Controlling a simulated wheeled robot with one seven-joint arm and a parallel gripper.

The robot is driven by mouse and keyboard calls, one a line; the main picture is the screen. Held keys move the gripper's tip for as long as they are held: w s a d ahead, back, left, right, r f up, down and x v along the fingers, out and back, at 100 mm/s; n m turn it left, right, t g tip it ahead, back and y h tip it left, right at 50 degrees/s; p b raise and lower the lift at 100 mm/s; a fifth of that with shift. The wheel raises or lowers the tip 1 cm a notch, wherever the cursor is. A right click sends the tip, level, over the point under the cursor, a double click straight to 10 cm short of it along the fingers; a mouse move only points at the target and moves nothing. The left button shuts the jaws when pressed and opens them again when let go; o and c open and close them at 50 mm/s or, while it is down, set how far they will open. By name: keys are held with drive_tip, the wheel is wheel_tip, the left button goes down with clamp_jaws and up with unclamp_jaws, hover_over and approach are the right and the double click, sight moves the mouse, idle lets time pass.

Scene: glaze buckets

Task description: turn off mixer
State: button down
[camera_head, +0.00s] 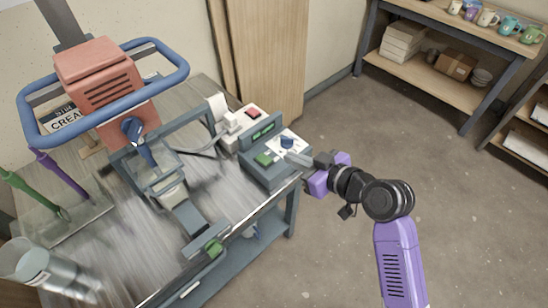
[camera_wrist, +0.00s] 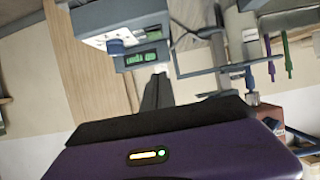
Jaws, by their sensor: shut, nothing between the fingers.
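The mixer (camera_head: 98,78) has a red motor head inside a blue tubular handle, at the left of the head view. Its grey control box (camera_head: 262,172) stands at the table's right corner, with a green button (camera_head: 265,159), a blue knob (camera_head: 287,142) and a small display (camera_head: 262,131). In the wrist view the knob (camera_wrist: 115,46) and lit green display (camera_wrist: 142,59) show at the top. My gripper (camera_head: 292,157) is shut and empty, its tip over the box's right side close to the button and knob. I cannot tell whether it touches.
A pale box with a red switch (camera_head: 253,113) stands behind the control box. The worktable (camera_head: 110,250) holds a clear container (camera_head: 45,268) and green and purple tools (camera_head: 60,175). Shelves with mugs (camera_head: 488,18) stand at the back right.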

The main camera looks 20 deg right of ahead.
hover_over(272, 169)
drive_tip(key=f, duration=0.3)
drive_tip(key=shift+w+f, duration=0.2)
drive_tip(key=shift+f, duration=0.15)
wheel_tip(272, 169, down, 3)
drive_tip(key=shift+w+f, duration=0.1)
drive_tip(key=shift+f, duration=0.6)
drive_tip(key=f+b, duration=0.1)
drive_tip(key=b, duration=0.3)
drive_tip(key=shift+s+f+t, duration=0.2)
drive_tip(key=shift+t, duration=0.2)
drive_tip(key=shift+r, duration=0.3)
drive_tip(key=shift+r+p, duration=0.1)
drive_tip(key=shift+p, duration=0.2)
drive_tip(key=shift+r+p, duration=0.5)
drive_tip(key=shift+r, duration=0.3)
